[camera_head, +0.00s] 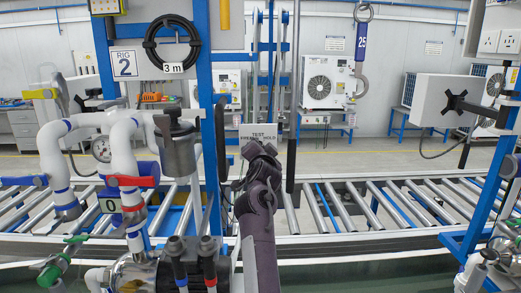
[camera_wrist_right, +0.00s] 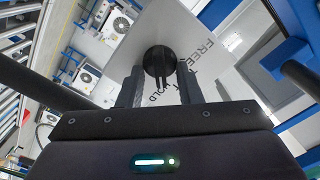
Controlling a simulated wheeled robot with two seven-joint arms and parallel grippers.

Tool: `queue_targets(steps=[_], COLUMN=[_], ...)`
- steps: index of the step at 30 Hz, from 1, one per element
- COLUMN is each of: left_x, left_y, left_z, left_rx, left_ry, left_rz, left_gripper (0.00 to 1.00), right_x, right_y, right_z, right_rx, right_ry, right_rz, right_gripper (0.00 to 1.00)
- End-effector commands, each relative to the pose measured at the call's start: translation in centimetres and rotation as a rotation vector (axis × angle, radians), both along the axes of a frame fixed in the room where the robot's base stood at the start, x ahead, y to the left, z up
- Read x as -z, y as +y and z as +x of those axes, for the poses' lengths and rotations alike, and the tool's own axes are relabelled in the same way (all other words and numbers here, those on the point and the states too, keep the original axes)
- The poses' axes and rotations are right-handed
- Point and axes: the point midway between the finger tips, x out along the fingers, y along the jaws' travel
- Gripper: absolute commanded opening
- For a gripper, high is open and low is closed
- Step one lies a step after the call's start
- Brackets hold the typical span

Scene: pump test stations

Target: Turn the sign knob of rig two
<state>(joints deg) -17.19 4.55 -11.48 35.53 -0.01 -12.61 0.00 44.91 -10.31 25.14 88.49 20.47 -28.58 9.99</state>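The sign (camera_head: 281,134) is a pale plate lettered TEST, with smaller words beneath, partly covered by my right gripper in the head view. In the right wrist view the sign (camera_wrist_right: 205,42) fills the top middle, with FREE and HOLD legible at an angle. Its round black knob (camera_wrist_right: 159,60) faces my gripper. My right gripper (camera_wrist_right: 160,80) is open, one finger on each side of the knob's lower part; I cannot tell whether they touch it. In the head view my right gripper (camera_head: 258,150) hides the knob. My left gripper is not in view.
A RIG 2 label (camera_head: 124,64) and a coiled black hose (camera_head: 172,43) hang left of the sign. White piping (camera_head: 122,165) with red valve handles stands at left. A roller conveyor (camera_head: 340,207) runs behind. A blue post (camera_head: 204,100) rises left of my arm.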

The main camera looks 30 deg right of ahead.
Motion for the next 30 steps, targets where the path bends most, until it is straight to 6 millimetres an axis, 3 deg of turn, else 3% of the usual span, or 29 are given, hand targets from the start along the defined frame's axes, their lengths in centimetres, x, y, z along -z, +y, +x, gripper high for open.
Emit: queue_targets(steps=[5,18,30], left_x=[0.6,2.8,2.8], left_y=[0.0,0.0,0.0], left_z=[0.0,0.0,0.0], left_rx=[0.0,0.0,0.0], left_ry=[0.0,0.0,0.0], left_rz=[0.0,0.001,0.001], left_gripper=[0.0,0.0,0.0], right_x=[0.2,0.2,0.0], right_y=[0.6,3.9,4.1], right_z=[-0.9,-6.2,-6.6], right_rx=[0.0,0.0,-0.001], right_ry=[-0.001,-0.001,0.001], right_rz=[-0.002,0.001,0.0], right_gripper=[0.32,0.32,0.32])
